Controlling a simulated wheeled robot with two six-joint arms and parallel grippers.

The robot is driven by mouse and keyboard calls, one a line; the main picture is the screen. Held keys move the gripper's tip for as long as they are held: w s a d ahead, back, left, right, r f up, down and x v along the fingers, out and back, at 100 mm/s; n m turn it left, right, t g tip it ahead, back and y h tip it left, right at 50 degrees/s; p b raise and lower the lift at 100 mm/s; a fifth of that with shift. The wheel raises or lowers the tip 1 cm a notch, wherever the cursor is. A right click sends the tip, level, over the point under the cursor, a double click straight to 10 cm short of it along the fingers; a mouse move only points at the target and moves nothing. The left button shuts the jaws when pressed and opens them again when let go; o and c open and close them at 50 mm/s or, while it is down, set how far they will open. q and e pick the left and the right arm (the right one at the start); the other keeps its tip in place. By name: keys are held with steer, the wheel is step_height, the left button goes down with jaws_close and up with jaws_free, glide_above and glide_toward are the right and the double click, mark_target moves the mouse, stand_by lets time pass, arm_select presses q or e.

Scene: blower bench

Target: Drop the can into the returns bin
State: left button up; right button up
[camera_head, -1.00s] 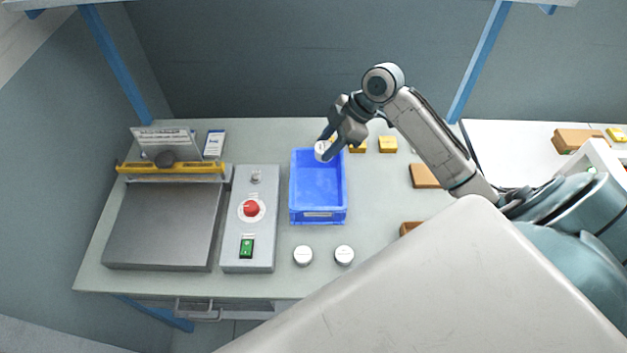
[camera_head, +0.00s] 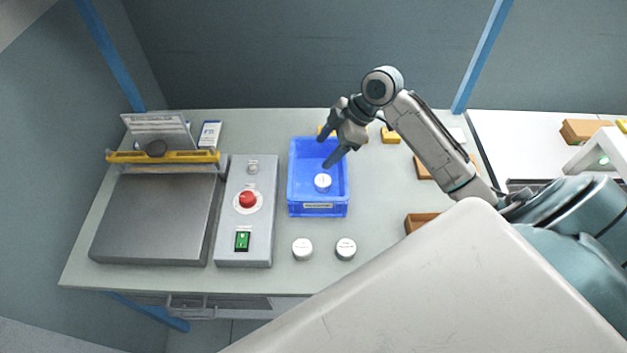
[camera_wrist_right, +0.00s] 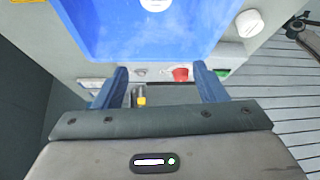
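A white can (camera_head: 322,182) is inside the blue bin (camera_head: 319,211), in the half nearer the camera. The bin stands on the bench, right of the grey control box. In the right wrist view the same can (camera_wrist_right: 156,4) shows at the top edge against the blue floor of the bin (camera_wrist_right: 110,30). My right gripper (camera_head: 330,148) is over the far part of the bin, apart from the can. Its two fingers (camera_wrist_right: 162,86) are spread with nothing between them. My left gripper is in neither view.
Two more white cans (camera_head: 302,249) (camera_head: 345,248) stand in front of the bin. The control box (camera_head: 247,215) has a red button and green switch. A metal plate machine (camera_head: 155,220) is at left. Brown boxes (camera_head: 420,221) and yellow pieces (camera_head: 390,136) lie right of the bin.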

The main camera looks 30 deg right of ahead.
steer(key=b+v, duration=0.2)
steer(key=v, duration=0.8)
steer(key=shift+d+r+b, duration=0.2)
steer(key=shift+r+b, duration=0.1)
steer(key=shift+r, duration=0.05)
steer(key=shift+f, duration=0.1)
stand_by(0.4)
